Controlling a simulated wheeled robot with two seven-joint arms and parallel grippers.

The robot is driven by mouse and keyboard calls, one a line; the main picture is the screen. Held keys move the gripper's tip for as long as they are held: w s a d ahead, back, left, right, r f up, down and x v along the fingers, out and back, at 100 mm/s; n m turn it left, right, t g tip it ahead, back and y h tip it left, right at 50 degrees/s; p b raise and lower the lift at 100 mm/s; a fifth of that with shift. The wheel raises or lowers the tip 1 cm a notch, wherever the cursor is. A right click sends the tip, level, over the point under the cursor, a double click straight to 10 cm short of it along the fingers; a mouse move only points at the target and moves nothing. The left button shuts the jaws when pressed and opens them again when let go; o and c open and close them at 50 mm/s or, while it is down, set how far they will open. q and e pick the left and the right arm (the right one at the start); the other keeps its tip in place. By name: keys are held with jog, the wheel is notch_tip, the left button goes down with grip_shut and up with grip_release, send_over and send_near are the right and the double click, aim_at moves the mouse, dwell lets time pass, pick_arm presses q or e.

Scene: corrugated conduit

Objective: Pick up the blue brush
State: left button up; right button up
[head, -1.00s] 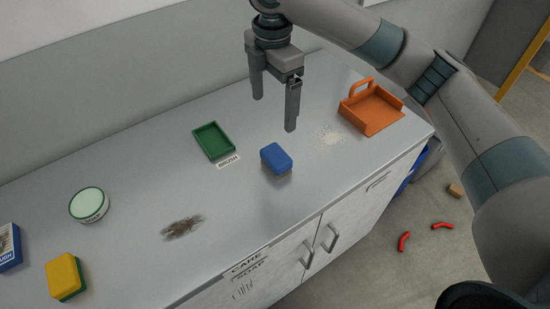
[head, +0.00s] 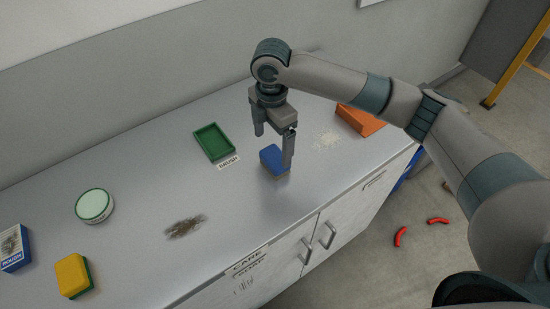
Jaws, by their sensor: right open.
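The blue brush (head: 270,157) is a small blue block with a tan underside, resting on the grey counter right of the green tray. My right gripper (head: 273,152) points down at the brush with its jaws open. One finger shows in front of the brush's right part and hides some of it. I cannot tell whether either finger touches the brush. My left gripper is not in view.
A green tray (head: 196,137) labelled BRUSH lies left of the brush. An orange dustpan (head: 360,121) and pale crumbs (head: 326,138) are to the right. A dark dirt patch (head: 186,226), a round tin (head: 94,205), a yellow-green sponge (head: 74,276) and a blue box (head: 15,248) lie left.

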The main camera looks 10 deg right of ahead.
aim_at(275, 156)
jog(key=shift+f, duration=0.15)
jog(key=shift+s+d+f+p, duration=0.15)
jog(key=shift+f+p, duration=0.4)
jog(key=shift+f, duration=0.05)
jog(key=f, duration=0.1)
jog(key=f+p, duration=0.1)
jog(key=f, duration=0.1)
jog(key=shift+s+d, duration=0.15)
jog(key=shift+s, duration=0.05)
jog(key=shift+w+f, duration=0.1)
jog(key=shift+f, duration=0.4)
jog(key=c, duration=1.2)
